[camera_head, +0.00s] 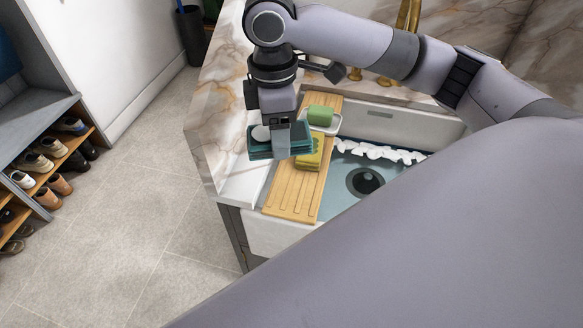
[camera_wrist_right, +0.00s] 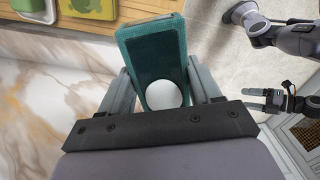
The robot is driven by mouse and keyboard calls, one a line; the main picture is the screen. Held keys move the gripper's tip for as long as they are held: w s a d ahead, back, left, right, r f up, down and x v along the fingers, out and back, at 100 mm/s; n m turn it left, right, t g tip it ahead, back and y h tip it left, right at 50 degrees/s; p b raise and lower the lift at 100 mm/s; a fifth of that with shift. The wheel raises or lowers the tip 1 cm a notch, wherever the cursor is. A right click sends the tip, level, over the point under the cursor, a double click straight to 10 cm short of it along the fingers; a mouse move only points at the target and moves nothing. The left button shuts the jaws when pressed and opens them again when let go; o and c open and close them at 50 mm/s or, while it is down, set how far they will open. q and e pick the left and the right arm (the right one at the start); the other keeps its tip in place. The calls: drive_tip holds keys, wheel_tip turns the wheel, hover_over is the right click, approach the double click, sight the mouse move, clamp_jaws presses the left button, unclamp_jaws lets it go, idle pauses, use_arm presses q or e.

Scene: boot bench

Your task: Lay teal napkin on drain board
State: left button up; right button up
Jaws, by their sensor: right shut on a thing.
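The teal napkin (camera_head: 259,147) is a folded, layered pad. My right gripper (camera_head: 283,138) is shut on it and holds it over the marble counter, at the left edge of the wooden drain board (camera_head: 289,190). In the right wrist view the napkin (camera_wrist_right: 150,47) extends out between the two fingers (camera_wrist_right: 163,88). A white round thing (camera_wrist_right: 164,94) shows against it; I cannot tell whether it touches. At the right of that view, what looks like my left gripper (camera_wrist_right: 277,100) is small, its opening unclear. The napkin's gripped part is partly hidden.
A yellow-green sponge (camera_head: 312,153) lies on the board's middle; a green block (camera_head: 320,115) sits in a white dish (camera_head: 329,128) behind it. The board's front part is bare. The sink (camera_head: 352,207) with white pieces (camera_head: 372,152) lies right. Gold taps (camera_head: 408,16) stand behind.

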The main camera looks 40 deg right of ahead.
sight(293, 128)
drive_tip(key=n, duration=0.3)
drive_tip(key=shift+d+r+n+b, duration=0.25)
drive_tip(key=shift+d+n+b, duration=0.05)
drive_tip(key=shift+n, duration=0.1)
drive_tip(key=n, duration=0.3)
drive_tip(key=n+b, duration=0.1)
drive_tip(key=n, duration=0.1)
drive_tip(key=shift+d+r+n, duration=0.3)
drive_tip(key=shift+d+r, duration=0.1)
drive_tip(key=n, duration=0.3)
drive_tip(key=shift+d+r+n+b, duration=0.25)
drive_tip(key=shift+r+n+b, duration=0.05)
drive_tip(key=n, duration=0.4)
drive_tip(key=shift+s+d+r+n+b, duration=0.15)
drive_tip(key=shift+d+r+n+b, duration=0.15)
drive_tip(key=shift+r, duration=0.05)
drive_tip(key=shift+f, duration=0.15)
wheel_tip(293, 128, down, 14)
drive_tip(key=shift+f+b, duration=0.2)
drive_tip(key=shift+b, duration=1)
drive_tip(key=shift+f, duration=2.65)
